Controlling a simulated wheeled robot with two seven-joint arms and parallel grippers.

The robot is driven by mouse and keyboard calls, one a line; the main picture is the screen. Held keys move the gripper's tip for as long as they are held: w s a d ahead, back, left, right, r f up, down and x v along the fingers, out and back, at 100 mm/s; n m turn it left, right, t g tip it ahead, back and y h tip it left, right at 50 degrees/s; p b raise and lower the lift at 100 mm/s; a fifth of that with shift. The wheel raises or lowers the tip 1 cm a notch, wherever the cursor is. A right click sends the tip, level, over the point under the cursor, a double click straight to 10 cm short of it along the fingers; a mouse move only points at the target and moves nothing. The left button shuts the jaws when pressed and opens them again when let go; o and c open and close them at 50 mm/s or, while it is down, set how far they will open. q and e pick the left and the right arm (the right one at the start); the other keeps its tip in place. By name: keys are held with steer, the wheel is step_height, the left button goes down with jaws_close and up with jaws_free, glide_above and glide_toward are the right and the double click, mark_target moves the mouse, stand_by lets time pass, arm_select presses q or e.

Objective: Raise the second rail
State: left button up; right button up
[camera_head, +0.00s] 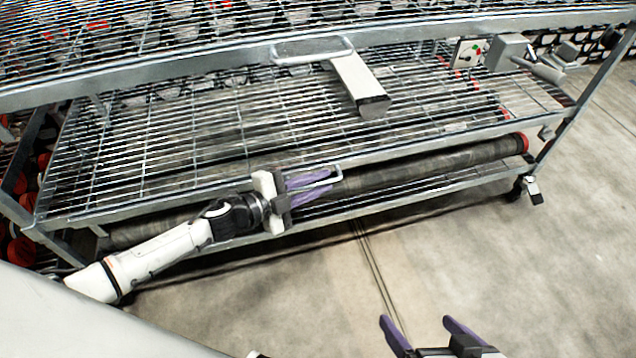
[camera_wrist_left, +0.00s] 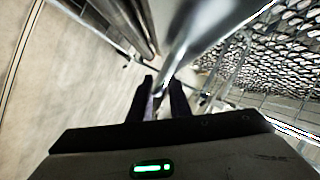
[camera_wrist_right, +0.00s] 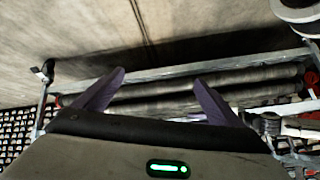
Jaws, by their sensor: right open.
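The second rail (camera_head: 450,143) is a grey metal bar along the front of the lower wire shelf. A small silver loop handle (camera_head: 336,174) shows at the middle of this rail. My left gripper (camera_head: 318,181) is at the handle with its purple fingers close together around it. In the left wrist view, a metal bar (camera_wrist_left: 176,60) runs between the narrowly spaced fingers (camera_wrist_left: 163,92). The fingers partly hide the handle. My right gripper (camera_head: 418,322) is open and empty over the floor, well apart from the rack. Its spread fingers show in the right wrist view (camera_wrist_right: 155,85).
The upper rail (camera_head: 200,73) has its own loop handle (camera_head: 312,46) and a hanging metal bracket (camera_head: 358,84). A long dark core tube (camera_head: 430,168) with a red end lies below the second rail. A control panel (camera_head: 470,52) is at the back right. The floor (camera_head: 520,270) in front is clear.

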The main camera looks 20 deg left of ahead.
arm_select(q)
steer(key=shift+c, duration=0.4)
jaws_close()
steer(key=shift+r, duration=0.1)
arm_select(e)
steer(key=shift+r, duration=0.1)
arm_select(q)
steer(key=shift+r+p, duration=0.3)
steer(key=shift+p, duration=0.15)
step_height(320, 180, up, 4)
steer(key=p, duration=0.5)
steer(key=shift+r, duration=0.4)
arm_select(e)
steer(key=d+r+t, duration=0.1)
steer(key=r, duration=0.1)
steer(key=s+d+r+m+t, duration=0.1)
steer(key=d, duration=0.1)
steer(key=shift+s+d+r+h, duration=0.1)
steer(key=shift+s+r+h, duration=0.1)
steer(key=shift+r+h, duration=0.2)
arm_select(q)
steer(key=shift+w, duration=0.1)
arm_select(e)
steer(key=shift+f, duration=0.1)
